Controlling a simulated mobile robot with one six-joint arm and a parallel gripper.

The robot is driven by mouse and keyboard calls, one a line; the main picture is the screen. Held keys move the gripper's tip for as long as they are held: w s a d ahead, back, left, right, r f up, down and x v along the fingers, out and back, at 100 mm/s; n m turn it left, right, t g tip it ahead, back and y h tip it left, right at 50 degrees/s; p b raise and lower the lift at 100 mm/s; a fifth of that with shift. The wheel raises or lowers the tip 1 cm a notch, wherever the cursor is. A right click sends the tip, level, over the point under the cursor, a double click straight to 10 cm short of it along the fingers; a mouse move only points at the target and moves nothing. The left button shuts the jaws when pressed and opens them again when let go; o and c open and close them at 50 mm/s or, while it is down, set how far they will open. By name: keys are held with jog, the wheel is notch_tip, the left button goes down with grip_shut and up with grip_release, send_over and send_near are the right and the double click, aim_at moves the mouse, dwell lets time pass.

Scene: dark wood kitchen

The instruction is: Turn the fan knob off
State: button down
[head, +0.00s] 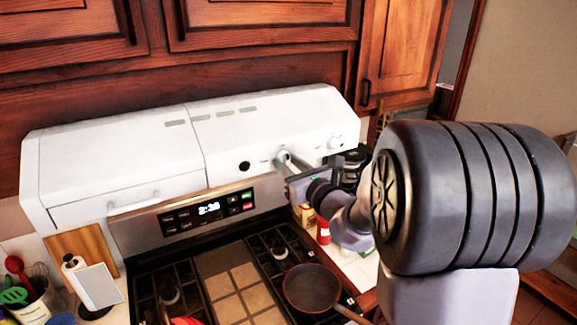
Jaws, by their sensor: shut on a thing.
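The white range hood (250,140) hangs above the stove and has a row of controls along its front. My gripper (287,162) reaches in from the right and is shut on the fan knob (281,156), a small knob near the middle of the hood's right-hand front. The gripper's fingers hide much of this knob, so its turned angle cannot be told. A round black control (245,166) is to its left, and a white knob (335,143) is to its right on the same front.
Below is the stove with its lit display panel (208,210) and a pan (311,289) on the right burner. Dark wood cabinets (260,25) are above the hood. Jars and a red container (323,232) stand on the counter under my arm. Utensils (18,285) stand at the lower left.

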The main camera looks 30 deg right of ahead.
jog(key=shift+f, duration=0.1)
jog(key=c, duration=1.1)
grip_release()
jog(key=shift+s, duration=0.1)
jog(key=s+b, duration=0.5)
jog(key=s, duration=1.2)
jog(key=shift+s+d, duration=0.2)
jog(key=shift+d, duration=0.1)
